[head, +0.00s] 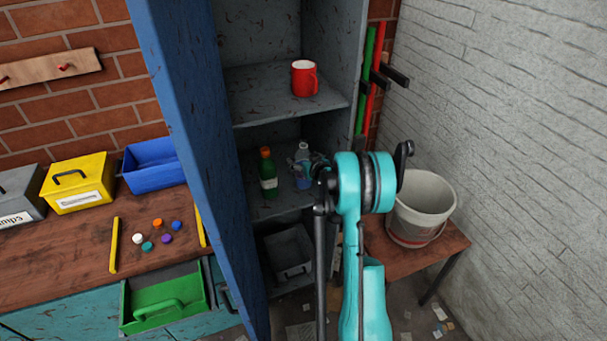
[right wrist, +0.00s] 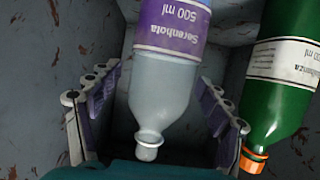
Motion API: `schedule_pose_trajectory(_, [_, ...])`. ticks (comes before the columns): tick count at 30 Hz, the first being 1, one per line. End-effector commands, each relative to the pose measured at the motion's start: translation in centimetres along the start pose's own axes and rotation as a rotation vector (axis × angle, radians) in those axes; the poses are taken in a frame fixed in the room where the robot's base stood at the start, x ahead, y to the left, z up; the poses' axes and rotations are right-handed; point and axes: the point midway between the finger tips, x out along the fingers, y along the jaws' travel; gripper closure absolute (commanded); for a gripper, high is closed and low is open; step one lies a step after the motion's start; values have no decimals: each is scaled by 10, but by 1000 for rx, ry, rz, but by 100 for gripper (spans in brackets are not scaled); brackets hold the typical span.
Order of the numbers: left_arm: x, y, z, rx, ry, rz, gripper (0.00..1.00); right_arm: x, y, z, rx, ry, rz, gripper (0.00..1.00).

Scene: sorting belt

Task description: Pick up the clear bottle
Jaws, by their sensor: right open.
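In the right wrist view the clear bottle (right wrist: 165,88), with a purple label, appears upside down between the two spread fingers of my right gripper (right wrist: 158,112). Gaps show on both sides of its neck, and the gripper is open. My left gripper is not in view.
A green bottle (head: 268,173) with an orange cap stands close beside the clear one; it also shows in the right wrist view (right wrist: 272,105). A red mug (head: 304,79) sits on the shelf above. The cabinet door (head: 190,120) stands open at left. A grey bin (head: 288,252) is below.

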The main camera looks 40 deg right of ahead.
Motion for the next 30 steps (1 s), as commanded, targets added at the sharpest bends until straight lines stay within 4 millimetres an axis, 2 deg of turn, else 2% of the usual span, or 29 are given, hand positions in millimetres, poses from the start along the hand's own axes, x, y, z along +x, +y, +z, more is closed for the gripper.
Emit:
schedule_pose_trajectory(2, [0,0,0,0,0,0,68,0,0,0,0,0,0,22])
schedule_pose_trajectory(3, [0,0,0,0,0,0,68,0,0,0,0,0,0,27])
schedule_pose_trajectory(9, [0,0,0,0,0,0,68,-1,0,0,0,0,0,80])
schedule_pose_trajectory(11, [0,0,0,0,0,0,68,-1,0,0,0,0,0,96])
schedule_pose_trajectory(12, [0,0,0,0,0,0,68,-1,0,0,0,0,0,100])
schedule_pose_trajectory(21, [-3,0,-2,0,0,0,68,-3,0,-7,0,0,1,100])
schedule_pose_trajectory(23, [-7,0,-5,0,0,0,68,-7,0,-15,0,1,1,100])
schedule_pose_trajectory(30, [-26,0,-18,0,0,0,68,-26,0,-62,0,1,1,100])
